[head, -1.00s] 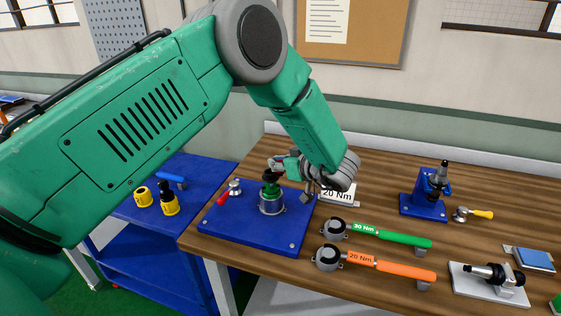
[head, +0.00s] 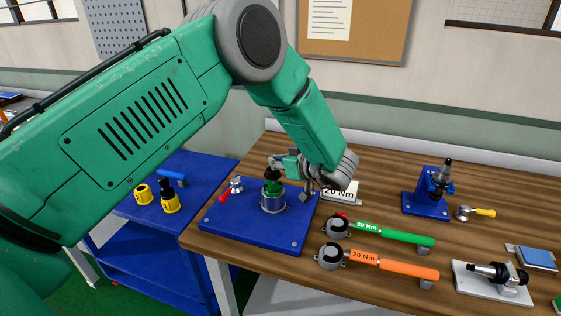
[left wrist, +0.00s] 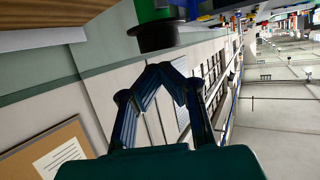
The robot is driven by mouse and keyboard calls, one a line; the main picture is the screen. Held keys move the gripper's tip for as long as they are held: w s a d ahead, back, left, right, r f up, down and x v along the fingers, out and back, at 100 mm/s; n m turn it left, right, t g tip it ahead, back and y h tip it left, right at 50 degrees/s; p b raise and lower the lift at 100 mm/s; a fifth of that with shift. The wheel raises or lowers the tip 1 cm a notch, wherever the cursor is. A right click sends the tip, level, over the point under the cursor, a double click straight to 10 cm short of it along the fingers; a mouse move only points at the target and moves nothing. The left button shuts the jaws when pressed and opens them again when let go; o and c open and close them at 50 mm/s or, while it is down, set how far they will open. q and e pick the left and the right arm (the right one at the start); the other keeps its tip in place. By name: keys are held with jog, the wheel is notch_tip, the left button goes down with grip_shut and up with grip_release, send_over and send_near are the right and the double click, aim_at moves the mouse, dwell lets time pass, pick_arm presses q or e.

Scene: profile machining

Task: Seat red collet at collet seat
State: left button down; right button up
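A small red piece (head: 341,214), too small to identify surely as the red collet, shows at the top of the 30 Nm wrench's ring. The fixture (head: 273,200) is a grey cylinder on a blue plate with a green and black holder upright in it. The collet seat is not clearly distinguishable there. My left gripper (head: 280,163) is above and just behind this holder. In the left wrist view its dark blue fingers (left wrist: 165,70) converge to a peak, with nothing seen between them. My right gripper is not in view.
A blue stand (head: 425,207) and grey tray (head: 480,288) hold toolholders. A blue cart (head: 190,200) stands left.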

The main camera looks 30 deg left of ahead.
pick_arm(q)
jog(key=shift+a+f, duration=0.2)
jog(key=shift+a, duration=0.6)
jog(key=shift+r+h, duration=0.15)
jog(key=shift+h, duration=0.15)
jog(key=shift+w+d+r+p, duration=0.1)
jog(key=shift+d+p, duration=0.2)
jog(key=shift+p, duration=0.15)
jog(key=shift+t+h, duration=0.3)
jog(key=shift+w+a+p, duration=0.1)
jog(key=shift+a+p, duration=0.25)
jog(key=shift+a, duration=0.7)
jog(key=a+h, duration=0.1)
jog(key=a+t+h, duration=0.1)
jog(key=a+p, duration=0.1)
jog(key=shift+w+a+n+t+h, duration=0.3)
jog(key=shift+w+a+h, duration=0.05)
jog(key=shift+h, duration=0.05)
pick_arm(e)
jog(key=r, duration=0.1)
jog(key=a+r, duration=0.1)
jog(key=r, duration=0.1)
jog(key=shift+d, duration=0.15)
